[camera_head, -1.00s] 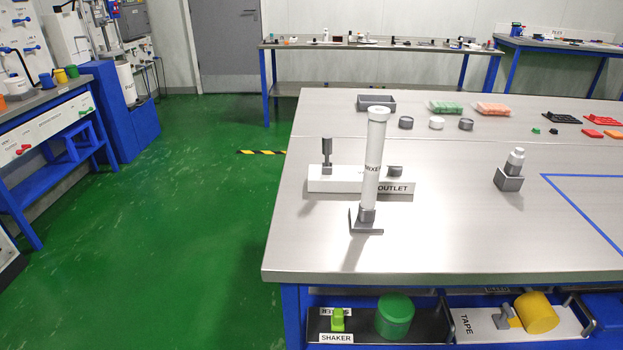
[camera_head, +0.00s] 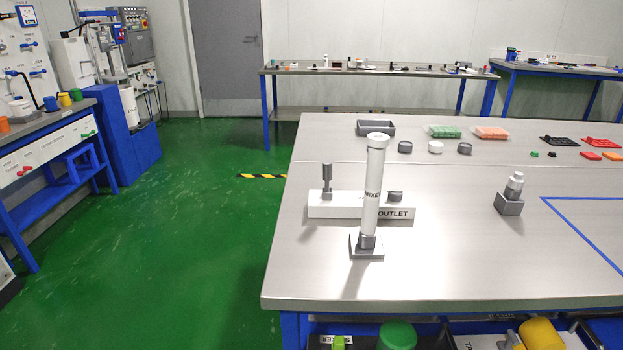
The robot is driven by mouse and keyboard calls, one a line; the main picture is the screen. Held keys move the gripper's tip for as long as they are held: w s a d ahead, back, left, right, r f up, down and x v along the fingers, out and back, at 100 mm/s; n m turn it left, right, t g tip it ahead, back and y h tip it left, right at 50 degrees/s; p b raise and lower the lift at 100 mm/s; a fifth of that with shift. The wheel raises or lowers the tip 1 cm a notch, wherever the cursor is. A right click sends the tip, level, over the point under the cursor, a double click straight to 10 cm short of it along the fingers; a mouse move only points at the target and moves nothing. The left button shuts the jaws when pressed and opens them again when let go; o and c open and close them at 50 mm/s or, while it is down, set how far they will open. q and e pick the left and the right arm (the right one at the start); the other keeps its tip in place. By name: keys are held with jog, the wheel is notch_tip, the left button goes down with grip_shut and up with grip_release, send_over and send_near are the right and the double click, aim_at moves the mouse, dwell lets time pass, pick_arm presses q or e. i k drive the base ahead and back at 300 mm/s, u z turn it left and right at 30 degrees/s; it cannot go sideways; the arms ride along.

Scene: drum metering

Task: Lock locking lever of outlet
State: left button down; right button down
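A white block labelled OUTLET (camera_head: 340,204) lies on the steel table. A dark grey upright part (camera_head: 327,180) stands on its left end, and a small grey round part (camera_head: 395,196) sits at its right end. I cannot tell which part is the locking lever. Neither of my grippers is in view.
The steel table (camera_head: 450,260) is clear around the tube. A grey stand with a white piece (camera_head: 510,195) is at the right. A grey tray (camera_head: 376,127) and small lids lie behind. Drawers with a green jar (camera_head: 397,335) are below. Green floor (camera_head: 200,240) is free at left.

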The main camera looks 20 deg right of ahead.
aim_at(327, 165)
jog(key=k, duration=0.5)
jog(key=u, duration=0.7)
jog(key=i, duration=0.7)
jog(key=z, duration=1.85)
